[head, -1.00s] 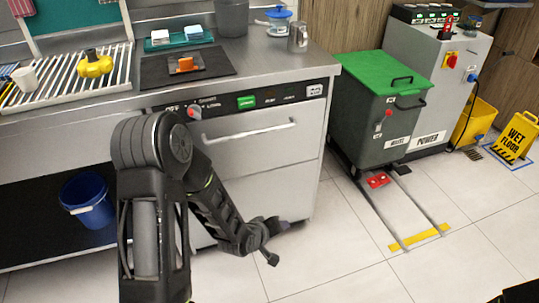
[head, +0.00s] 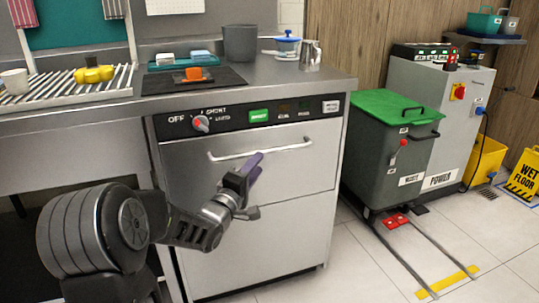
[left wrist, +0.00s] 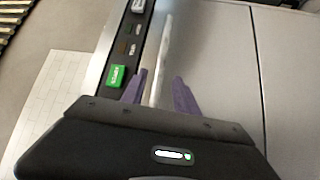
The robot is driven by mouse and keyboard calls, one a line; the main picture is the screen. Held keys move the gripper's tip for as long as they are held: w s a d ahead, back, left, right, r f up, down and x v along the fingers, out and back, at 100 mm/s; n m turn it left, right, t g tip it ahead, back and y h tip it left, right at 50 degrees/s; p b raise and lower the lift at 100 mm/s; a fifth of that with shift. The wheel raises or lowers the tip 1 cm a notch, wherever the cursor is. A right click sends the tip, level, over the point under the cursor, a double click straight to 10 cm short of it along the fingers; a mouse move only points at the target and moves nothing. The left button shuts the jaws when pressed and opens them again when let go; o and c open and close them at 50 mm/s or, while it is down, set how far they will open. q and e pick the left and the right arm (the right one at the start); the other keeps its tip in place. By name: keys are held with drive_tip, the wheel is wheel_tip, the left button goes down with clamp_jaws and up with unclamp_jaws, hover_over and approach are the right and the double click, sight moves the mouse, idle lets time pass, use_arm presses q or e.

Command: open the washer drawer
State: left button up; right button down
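The washer (head: 290,225) is a steel front under the counter, with a control panel (head: 235,117) along its top. Its drawer (head: 320,165) looks shut, with a horizontal bar handle (head: 225,157). My left gripper (head: 258,162) is at the drawer front, its purple fingertips just below the middle of the handle. In the left wrist view, its fingers (left wrist: 158,90) are apart and the handle bar (left wrist: 160,65) runs between them, with space on the right side. I cannot tell whether they touch it. My right gripper is not in view.
A green-lidded waste bin (head: 385,150) stands right of the washer, with floor rails (head: 420,255) before it. Floor before the rails is clear.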

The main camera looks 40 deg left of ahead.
sight(268, 152)
use_arm(q)
drive_tip(key=b+x, duration=0.1)
drive_tip(key=x, duration=0.6)
drive_tip(key=shift+f+b, duration=0.15)
drive_tip(key=shift+b, duration=0.15)
drive_tip(key=shift+w, duration=0.45)
drive_tip(key=shift+c, duration=0.4)
clamp_jaws()
idle(0.3)
